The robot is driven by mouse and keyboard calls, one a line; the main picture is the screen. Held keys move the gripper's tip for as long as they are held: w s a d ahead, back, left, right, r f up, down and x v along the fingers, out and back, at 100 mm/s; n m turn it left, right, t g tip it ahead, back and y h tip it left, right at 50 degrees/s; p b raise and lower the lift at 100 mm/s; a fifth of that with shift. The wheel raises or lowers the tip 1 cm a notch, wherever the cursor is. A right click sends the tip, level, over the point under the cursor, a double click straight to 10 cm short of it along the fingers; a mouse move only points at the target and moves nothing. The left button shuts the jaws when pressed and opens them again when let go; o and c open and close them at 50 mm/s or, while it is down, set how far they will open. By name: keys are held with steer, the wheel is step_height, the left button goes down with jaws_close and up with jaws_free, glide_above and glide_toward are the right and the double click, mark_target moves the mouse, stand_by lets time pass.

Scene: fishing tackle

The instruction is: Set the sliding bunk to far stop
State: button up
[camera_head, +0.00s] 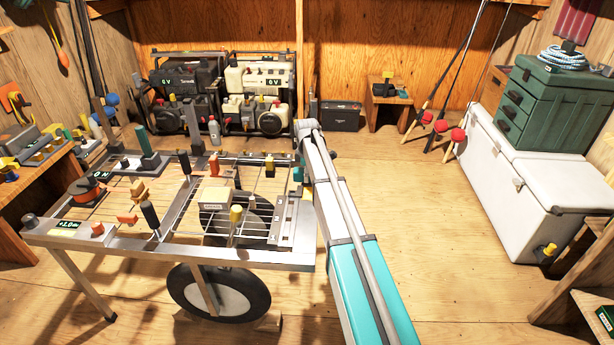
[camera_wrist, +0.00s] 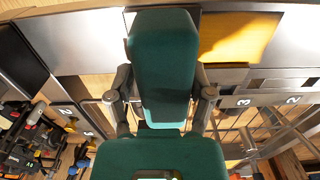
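A dark green block (camera_wrist: 163,75) fills the middle of the wrist view and may be the sliding bunk; I cannot be sure. My gripper (camera_wrist: 161,96) has its grey finger links on the block's left and right sides. The block hides the fingertips, so contact is not clear. In the head view my arm reaches the right end of the trailer-like frame (camera_head: 180,250) and my gripper is hidden behind it. A small teal part (camera_head: 298,173) shows there beside my arm. A grey slotted rail (camera_head: 286,228) runs along that end.
Number plates (camera_wrist: 243,102) show near the block. A white cooler (camera_head: 500,185) is at the right. The floor between is clear.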

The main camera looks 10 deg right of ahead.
mark_target(303, 215)
steer(key=shift+o, duration=1.4)
steer(key=shift+w, duration=0.15)
steer(key=shift+s, duration=0.2)
steer(key=s+a, duration=0.1)
steer(key=s, duration=0.4)
steer(key=s+a, duration=0.2)
steer(key=s, duration=0.4)
steer(key=s+a, duration=0.2)
steer(key=s, duration=0.3)
steer(key=shift+s+a, duration=0.2)
steer(key=shift+s, duration=0.15)
steer(key=shift+w+r+p, duration=0.25)
steer(key=shift+r+p, duration=0.35)
step_height(303, 215, up, 13)
steer(key=p, duration=1.3)
steer(key=s+m, duration=0.5)
steer(key=s, duration=0.4)
steer(key=shift+a+r+m, duration=0.15)
steer(key=shift+a+m, duration=0.15)
steer(key=shift+a, duration=0.1)
